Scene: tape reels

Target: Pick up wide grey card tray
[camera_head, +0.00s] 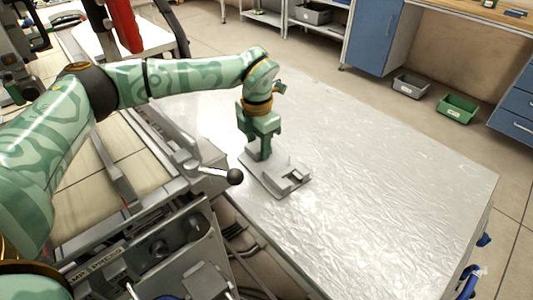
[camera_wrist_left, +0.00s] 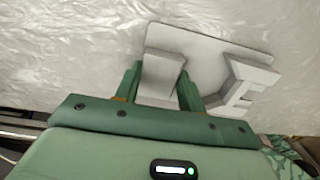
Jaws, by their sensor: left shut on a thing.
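The wide grey card tray (camera_head: 272,184) is a flat grey plate with raised block-like parts, at the left edge of the silvery table in the head view. It also shows in the left wrist view (camera_wrist_left: 215,45). My left gripper (camera_head: 262,155) reaches down onto it from above. In the wrist view its two green fingers (camera_wrist_left: 160,88) stand on either side of one raised grey part and are shut on it. The tray looks level, on or very close to the table; I cannot tell whether it touches. My right gripper is not in view.
The table (camera_head: 400,190) has a crinkled silvery top, bare to the right of the tray. A machine with a black-knobbed lever (camera_head: 235,177) stands close by on the left. A grey bin (camera_head: 410,85) and a green bin (camera_head: 457,109) sit on the floor beyond.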

